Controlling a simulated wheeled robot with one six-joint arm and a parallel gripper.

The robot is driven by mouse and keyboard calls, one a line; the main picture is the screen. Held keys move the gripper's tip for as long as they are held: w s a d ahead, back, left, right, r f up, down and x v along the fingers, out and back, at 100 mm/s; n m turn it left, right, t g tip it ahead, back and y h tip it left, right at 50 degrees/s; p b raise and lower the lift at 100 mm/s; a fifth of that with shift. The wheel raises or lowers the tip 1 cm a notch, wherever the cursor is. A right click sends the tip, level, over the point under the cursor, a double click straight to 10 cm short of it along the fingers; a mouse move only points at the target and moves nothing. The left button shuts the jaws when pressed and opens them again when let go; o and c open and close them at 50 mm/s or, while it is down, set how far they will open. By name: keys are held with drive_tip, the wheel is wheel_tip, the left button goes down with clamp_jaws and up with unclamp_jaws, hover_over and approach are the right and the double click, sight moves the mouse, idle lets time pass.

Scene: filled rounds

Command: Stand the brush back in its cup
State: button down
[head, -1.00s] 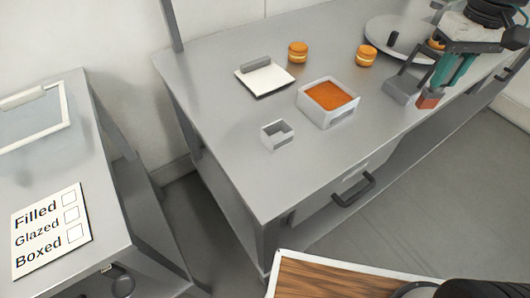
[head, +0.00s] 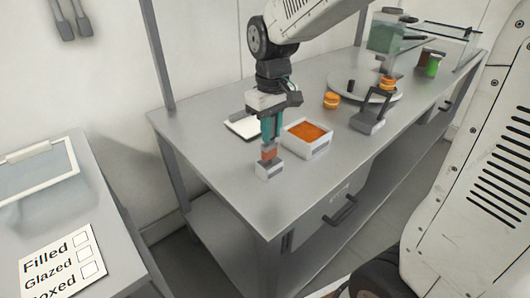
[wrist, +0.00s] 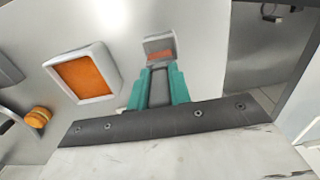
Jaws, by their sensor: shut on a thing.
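My gripper (head: 271,136) points down over the small square pale cup (head: 268,170) near the table's left front. Its teal fingers are shut on the brush (head: 268,153), whose reddish part shows just below the fingertips. The brush is roughly upright and its lower end meets the cup's opening in the picture. I cannot tell how deep it sits. In the wrist view the teal fingers (wrist: 158,88) point at the brush's reddish band (wrist: 160,55), with the cup (wrist: 158,43) around or behind it. The fingers hide much of the brush.
A white-rimmed tray of orange filling (head: 307,150) stands close right of the cup. A white pad (head: 240,126) lies behind. A grey block with a handle (head: 369,122), orange rounds (head: 331,100) and a turntable (head: 350,77) are further right. The table's front left is clear.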

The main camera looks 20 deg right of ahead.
sight(271, 144)
drive_tip(key=shift+f, duration=2.5)
drive_tip(key=c, duration=1.3)
unclamp_jaws()
drive_tip(key=shift+f, duration=0.1)
wheel_tip(271, 144, up, 12)
drive_tip(key=shift+s+r, duration=0.1)
drive_tip(key=shift+r, duration=0.05)
drive_tip(key=s+d+m, duration=0.1)
drive_tip(key=s, duration=0.6)
drive_tip(key=s+d+f+m, duration=0.1)
drive_tip(key=s, duration=0.6)
drive_tip(key=s+d+f+m+t, duration=0.1)
drive_tip(key=s, duration=0.6)
drive_tip(key=shift+s+m, duration=0.25)
drive_tip(key=shift+m, duration=0.05)
